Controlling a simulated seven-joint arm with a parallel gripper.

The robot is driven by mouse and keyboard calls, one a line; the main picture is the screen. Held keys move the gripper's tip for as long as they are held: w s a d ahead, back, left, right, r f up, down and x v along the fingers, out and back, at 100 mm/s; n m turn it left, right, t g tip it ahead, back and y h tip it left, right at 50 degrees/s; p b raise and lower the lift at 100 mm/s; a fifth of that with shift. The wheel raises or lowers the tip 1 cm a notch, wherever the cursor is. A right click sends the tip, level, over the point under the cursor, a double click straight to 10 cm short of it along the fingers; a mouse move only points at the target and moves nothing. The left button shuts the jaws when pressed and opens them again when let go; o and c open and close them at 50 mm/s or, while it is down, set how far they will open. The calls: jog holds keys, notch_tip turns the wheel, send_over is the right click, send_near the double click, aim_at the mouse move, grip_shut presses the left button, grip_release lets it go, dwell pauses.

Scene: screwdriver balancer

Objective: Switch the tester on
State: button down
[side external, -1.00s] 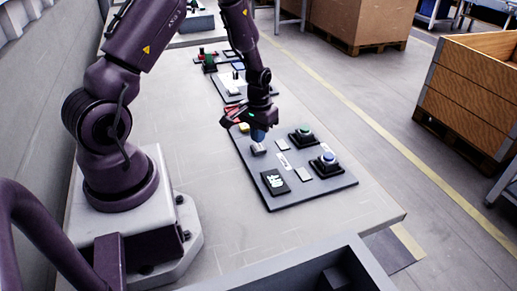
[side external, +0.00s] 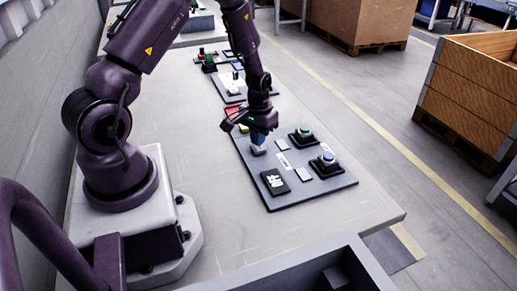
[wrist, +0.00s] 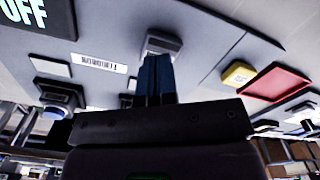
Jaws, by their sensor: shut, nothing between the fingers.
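The tester is a dark grey panel (side external: 300,198) on the table. Its small display (side external: 274,182) is lit, and in the wrist view the display (wrist: 22,18) reads OFF. A small grey switch block (side external: 258,151) sits near the panel's left edge; it also shows in the wrist view (wrist: 163,42). My gripper (side external: 258,141) is shut and empty, its blue fingers pointing down right over the switch block. In the wrist view the fingertips (wrist: 156,58) overlap the block and hide part of it. I cannot tell whether they touch it.
A blue button (side external: 327,160) and a green button (side external: 304,133) stand raised on the panel's right side. A yellow block (wrist: 238,74) and a red tray (wrist: 275,83) lie beyond the switch. The table's front is clear.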

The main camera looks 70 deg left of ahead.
jog(key=shift+f, duration=0.75)
dwell(0.3)
dwell(0.4)
jog(key=shift+r, duration=3.55)
jog(key=shift+r, duration=0.1)
notch_tip(320, 180, up, 6)
jog(key=shift+f, duration=0.1)
jog(key=shift+f, duration=0.1)
